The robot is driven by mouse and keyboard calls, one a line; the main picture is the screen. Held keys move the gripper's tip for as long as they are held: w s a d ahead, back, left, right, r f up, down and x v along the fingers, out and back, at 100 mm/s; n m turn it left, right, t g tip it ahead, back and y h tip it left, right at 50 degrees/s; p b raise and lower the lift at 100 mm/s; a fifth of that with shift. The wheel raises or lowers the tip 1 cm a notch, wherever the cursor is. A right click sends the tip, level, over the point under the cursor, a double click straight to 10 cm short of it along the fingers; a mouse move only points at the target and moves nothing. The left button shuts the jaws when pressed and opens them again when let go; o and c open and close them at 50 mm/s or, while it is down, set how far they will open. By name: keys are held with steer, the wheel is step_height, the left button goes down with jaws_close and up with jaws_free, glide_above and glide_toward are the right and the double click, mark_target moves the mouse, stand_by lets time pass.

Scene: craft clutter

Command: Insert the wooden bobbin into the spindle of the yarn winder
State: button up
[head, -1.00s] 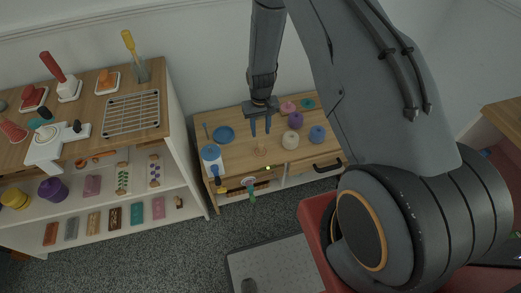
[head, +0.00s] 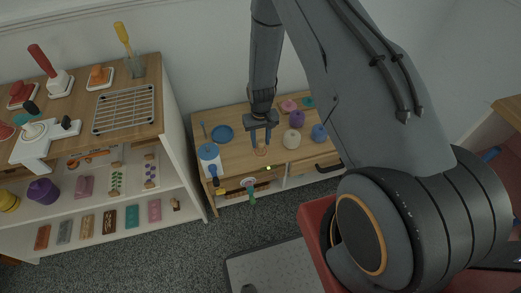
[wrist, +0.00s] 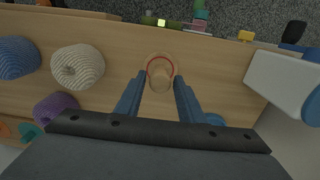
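The wooden bobbin (head: 261,150) stands upright on the low wooden cabinet. In the wrist view the bobbin (wrist: 160,75) shows from above, with a red ring around its top. My gripper (head: 260,141) points down over it with its blue fingers apart. In the wrist view the fingertips of my gripper (wrist: 159,79) lie on either side of the bobbin, with gaps; contact does not show. A white device with a black knob, which looks like the yarn winder (head: 42,139), sits on the shelf top at left. Its spindle is small and hard to make out.
Yarn balls, cream (head: 292,138), purple (head: 297,118) and blue (head: 319,132), stand right of the bobbin. A blue dish (head: 223,134) and a white, blue-topped container (head: 210,158) stand left. A wire rack (head: 124,109) lies on the shelf top.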

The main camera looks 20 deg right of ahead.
mark_target(261, 141)
steer(key=shift+c, duration=0.4)
steer(key=c, duration=0.7)
steer(key=shift+r+p, duration=1.8)
steer(key=shift+r, duration=1.35)
